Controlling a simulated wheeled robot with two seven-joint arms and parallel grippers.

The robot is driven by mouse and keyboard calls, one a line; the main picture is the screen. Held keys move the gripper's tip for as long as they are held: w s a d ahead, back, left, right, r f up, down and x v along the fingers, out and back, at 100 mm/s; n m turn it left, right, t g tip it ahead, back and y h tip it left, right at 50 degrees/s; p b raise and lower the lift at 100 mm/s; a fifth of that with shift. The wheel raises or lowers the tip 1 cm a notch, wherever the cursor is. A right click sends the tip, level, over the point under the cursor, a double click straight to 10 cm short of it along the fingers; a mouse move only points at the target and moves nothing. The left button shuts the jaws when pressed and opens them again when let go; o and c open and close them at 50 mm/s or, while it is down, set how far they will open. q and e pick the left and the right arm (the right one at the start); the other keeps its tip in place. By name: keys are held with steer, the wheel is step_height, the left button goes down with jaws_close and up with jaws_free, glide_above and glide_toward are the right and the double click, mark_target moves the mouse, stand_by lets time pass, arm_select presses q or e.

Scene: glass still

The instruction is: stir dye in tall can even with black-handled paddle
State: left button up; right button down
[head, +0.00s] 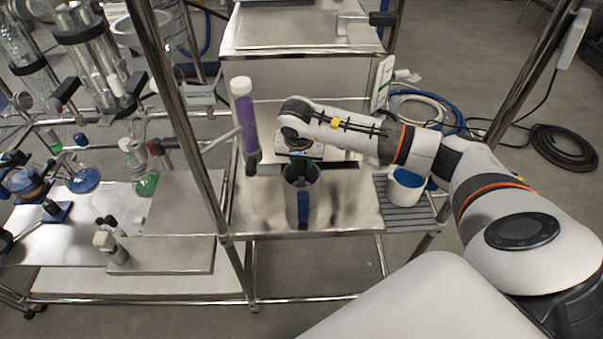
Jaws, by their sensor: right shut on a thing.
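The tall can (290,212) is a grey metal cylinder with a blue upright strip on its front. It stands on the steel bench in the middle of the head view. My right gripper (302,165) is directly above its mouth, pointing down. It is shut on the black-handled paddle, which my gripper and wrist mostly hide. I cannot tell how deep the paddle reaches, and the dye inside the can is hidden. My left gripper is not in view.
A purple tube with a white cap (241,88) stands clamped close left of my wrist. A white pot with blue contents (406,187) sits on a grey ribbed mat (408,217) at right. Steel posts and glassware, including a blue flask (84,180), crowd the left.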

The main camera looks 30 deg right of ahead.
steer(key=shift+r+p, duration=1.55)
steer(key=shift+r, duration=1.3)
step_height(320, 180, up, 11)
steer(key=n+y+p, duration=0.1)
steer(key=n+p, duration=0.5)
steer(key=shift+t+y+p, duration=0.3)
steer(key=shift+t+p, duration=0.1)
steer(key=shift+w, duration=0.1)
step_height(320, 180, down, 16)
steer(key=b, duration=1.4)
steer(key=shift+b, duration=0.3)
